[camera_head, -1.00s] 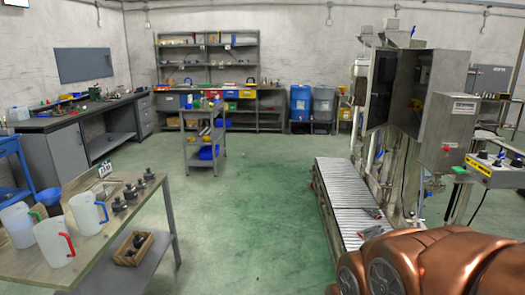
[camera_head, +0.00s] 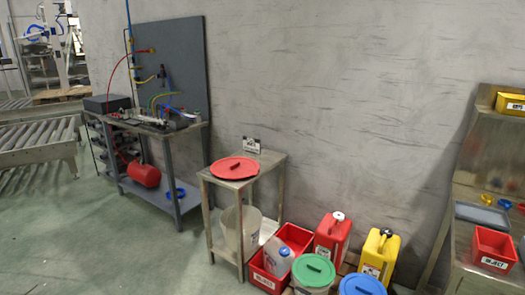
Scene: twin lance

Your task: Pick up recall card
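A small black-and-white card (camera_head: 251,145) stands upright at the back of a small metal table (camera_head: 272,163), near the wall. Its print is too small to read, so I cannot tell whether it is the recall card. A round red lid (camera_head: 235,168) with a dark handle lies on the same table in front of it. My gripper is not in view.
A bench (camera_head: 200,124) with fittings and a grey backboard stands left. A white bucket (camera_head: 240,225) is on the small table's lower shelf. Red (camera_head: 333,238) and yellow (camera_head: 379,255) canisters and lidded buckets crowd its right. Floor is clear at lower left.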

